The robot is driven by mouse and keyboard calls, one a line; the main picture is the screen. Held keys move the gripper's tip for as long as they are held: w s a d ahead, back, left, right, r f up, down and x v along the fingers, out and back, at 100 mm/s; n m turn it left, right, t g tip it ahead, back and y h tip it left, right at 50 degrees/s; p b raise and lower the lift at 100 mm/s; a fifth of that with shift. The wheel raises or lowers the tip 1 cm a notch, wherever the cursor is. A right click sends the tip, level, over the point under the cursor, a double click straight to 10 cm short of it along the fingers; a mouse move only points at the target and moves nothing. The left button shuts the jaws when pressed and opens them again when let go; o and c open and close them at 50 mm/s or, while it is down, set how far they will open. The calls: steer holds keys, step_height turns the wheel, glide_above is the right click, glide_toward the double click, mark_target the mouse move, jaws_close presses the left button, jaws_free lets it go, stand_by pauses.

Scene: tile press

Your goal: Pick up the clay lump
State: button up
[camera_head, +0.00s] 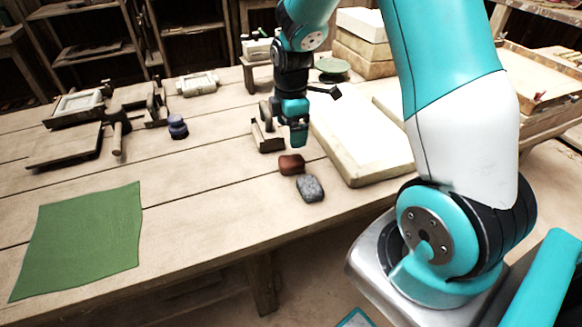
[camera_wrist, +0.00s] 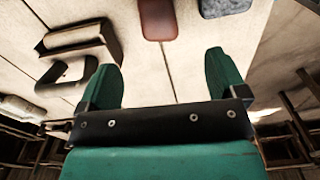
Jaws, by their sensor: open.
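A reddish-brown lump (camera_head: 291,164), which looks like the clay lump, lies on the wooden table. It also shows at the top edge of the wrist view (camera_wrist: 158,18), partly cut off. A grey speckled lump (camera_head: 310,187) lies close beside it, nearer the table's front edge, and shows in the wrist view (camera_wrist: 225,6). My gripper (camera_head: 298,139) is open and points down above the table, just behind the reddish-brown lump. In the wrist view the fingers (camera_wrist: 165,75) are spread apart with only bare table between them.
A small wooden piece with a dark handle (camera_head: 266,139) stands close left of my gripper. A pale thick slab (camera_head: 365,145) lies to the right. A green mat (camera_head: 80,240) lies at front left. A dark blue object (camera_head: 177,127) stands mid-table. Table between is clear.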

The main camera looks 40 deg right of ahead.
mark_target(291, 165)
step_height(291, 165, down, 11)
steer(key=shift+w+d+r, duration=0.1)
steer(key=c, duration=1.2)
steer(key=shift+o, duration=0.2)
